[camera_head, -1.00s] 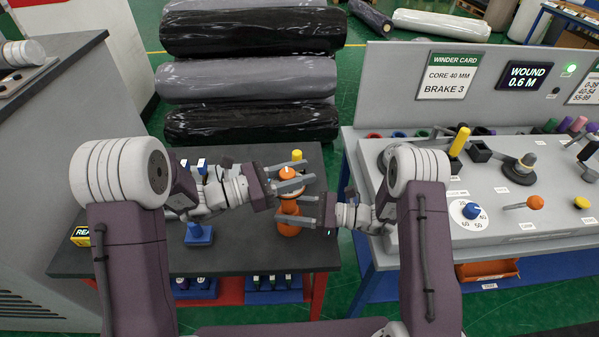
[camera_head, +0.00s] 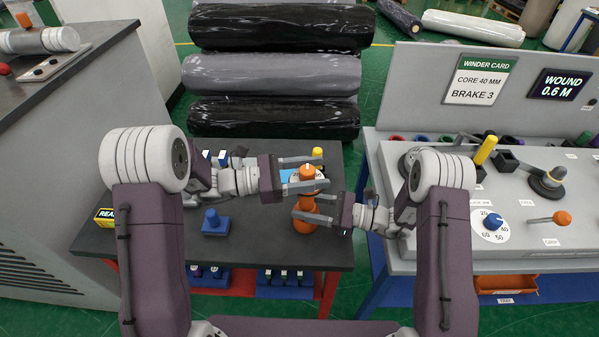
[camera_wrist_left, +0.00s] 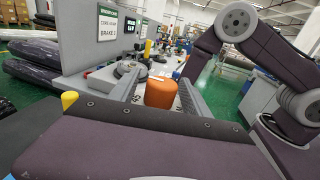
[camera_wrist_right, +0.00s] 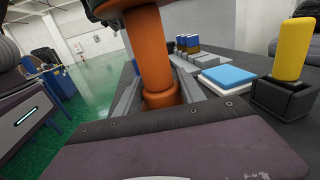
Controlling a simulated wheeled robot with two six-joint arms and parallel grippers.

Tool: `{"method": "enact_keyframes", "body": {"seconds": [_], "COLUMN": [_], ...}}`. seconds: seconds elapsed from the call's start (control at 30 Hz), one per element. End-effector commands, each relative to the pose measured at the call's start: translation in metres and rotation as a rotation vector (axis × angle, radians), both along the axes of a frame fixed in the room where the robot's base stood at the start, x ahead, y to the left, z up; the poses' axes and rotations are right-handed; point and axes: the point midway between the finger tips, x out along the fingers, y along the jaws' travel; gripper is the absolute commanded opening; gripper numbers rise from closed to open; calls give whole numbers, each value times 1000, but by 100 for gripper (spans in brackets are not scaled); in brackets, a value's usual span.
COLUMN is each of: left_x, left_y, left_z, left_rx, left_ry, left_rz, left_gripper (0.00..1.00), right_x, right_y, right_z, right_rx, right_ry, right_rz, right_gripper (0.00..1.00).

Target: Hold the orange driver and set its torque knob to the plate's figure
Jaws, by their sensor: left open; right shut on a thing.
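The orange driver (camera_head: 305,208) stands upright above the dark table, its orange knob (camera_head: 307,171) with a pale mark on top. My right gripper (camera_head: 304,206) is shut on the driver's body, which also shows between its fingers in the right wrist view (camera_wrist_right: 150,50). My left gripper (camera_head: 324,172) is open, with its fingers on either side of the knob. In the left wrist view the knob (camera_wrist_left: 160,93) sits between the fingers with gaps visible. A winder card (camera_head: 480,79) reads core 40 mm, brake 3. I cannot read the knob's setting.
A yellow cylinder (camera_wrist_right: 292,48) in a black holder and a blue-and-white block (camera_wrist_right: 228,78) stand near the driver. A blue knobbed block (camera_head: 215,222) is on the table. The grey bench (camera_head: 520,255) with a dial (camera_head: 491,223) is at right. Wrapped rolls (camera_head: 272,75) lie behind.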

Motion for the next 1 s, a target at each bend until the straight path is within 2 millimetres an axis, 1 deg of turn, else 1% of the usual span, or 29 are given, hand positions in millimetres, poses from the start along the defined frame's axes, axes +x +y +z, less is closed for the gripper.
{"method": "enact_keyframes", "body": {"seconds": [0.03, 0.2, 0.3, 0.4, 0.53, 0.77, 0.8, 0.87, 1.0], "left_x": [-1, -10, -15, -17, -20, -21, -21, -21, -20], "left_y": [13, 57, 79, 94, 103, 103, 103, 103, 103], "left_z": [0, 0, 0, 0, 0, 0, 0, 0, 0], "left_rx": [0, 0, 0, -1, 0, 0, 0, 0, 0], "left_ry": [0, 0, 2, 0, 1, 1, 1, 1, 1], "left_rz": [7, 8, 6, 5, 3, 1, 1, 1, 1], "left_gripper": [56, 56, 56, 56, 56, 56, 56, 56, 56], "right_x": [0, 0, 0, 0, 0, 0, 0, 0, 0], "right_y": [0, 0, 0, 0, 0, 0, 0, 0, 0], "right_z": [0, 0, 0, 0, 0, 0, 0, 0, 0], "right_rx": [0, 0, 0, 0, 0, 0, 0, 0, 0], "right_ry": [1, 1, 1, 1, 1, 1, 1, 1, 1], "right_rz": [0, 0, 0, 0, 0, 0, 0, 0, 0], "right_gripper": [0, 0, 0, 0, 0, 0, 55, 71, 72]}}
